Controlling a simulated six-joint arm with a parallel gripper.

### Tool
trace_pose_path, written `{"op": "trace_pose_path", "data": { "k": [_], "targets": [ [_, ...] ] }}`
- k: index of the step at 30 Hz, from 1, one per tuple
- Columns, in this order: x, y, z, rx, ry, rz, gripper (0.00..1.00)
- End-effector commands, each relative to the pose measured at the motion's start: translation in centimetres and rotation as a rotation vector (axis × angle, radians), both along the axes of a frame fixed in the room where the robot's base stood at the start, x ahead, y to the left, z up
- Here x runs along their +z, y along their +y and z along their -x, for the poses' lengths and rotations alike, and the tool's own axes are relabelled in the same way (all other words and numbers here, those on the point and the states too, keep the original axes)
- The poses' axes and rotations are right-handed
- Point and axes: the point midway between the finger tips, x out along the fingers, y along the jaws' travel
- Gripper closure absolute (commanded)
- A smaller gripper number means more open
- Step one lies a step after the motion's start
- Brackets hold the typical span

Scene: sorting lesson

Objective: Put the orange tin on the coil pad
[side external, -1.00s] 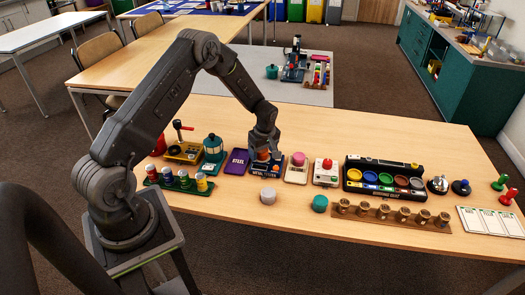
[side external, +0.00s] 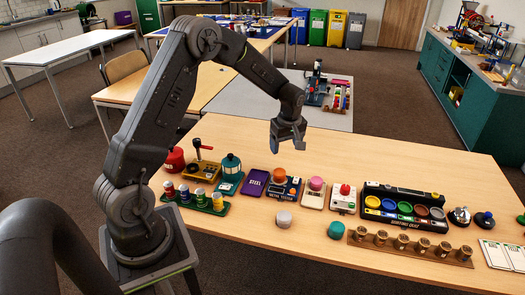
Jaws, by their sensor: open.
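The orange tin (side external: 279,174) is a small round orange piece. It sits upright on the upper left part of the dark metal tester (side external: 289,194), where the coil pad seems to be; the tin hides whatever is right under it. My gripper (side external: 289,148) is open and empty. It hangs in the air above and a little right of the tin, clear of it, with its fingers pointing down.
A purple plate (side external: 255,183) lies left of the tester, and a scale with a pink piece (side external: 316,184) stands right of it. A grey tin (side external: 284,219) and a teal tin (side external: 329,231) stand in front. The sorting tray (side external: 402,225) is farther right.

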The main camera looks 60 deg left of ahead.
Motion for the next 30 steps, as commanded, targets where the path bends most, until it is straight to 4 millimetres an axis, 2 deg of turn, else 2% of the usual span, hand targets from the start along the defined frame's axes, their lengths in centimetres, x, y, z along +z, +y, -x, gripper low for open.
{"op": "trace_pose_path", "data": {
  "k": [1, 5, 9, 15, 19, 24, 27, 30],
  "targets": [
    [2.0, -1.0, 0.3, -0.053, -0.018, -0.005, 0.27],
    [7.5, -4.6, 2.4, -0.260, -0.056, -0.020, 0.27],
    [12.8, -8.7, 6.1, -0.512, -0.099, -0.046, 0.27],
    [17.7, -13.8, 12.9, -0.871, -0.161, -0.104, 0.27],
    [19.2, -16.4, 17.7, -1.097, -0.203, -0.155, 0.27],
    [19.5, -18.6, 22.7, -1.338, -0.243, -0.219, 0.27],
    [19.3, -19.2, 24.3, -1.424, -0.258, -0.246, 0.27],
    [19.1, -19.5, 25.2, -1.470, -0.265, -0.260, 0.27]
  ]
}}
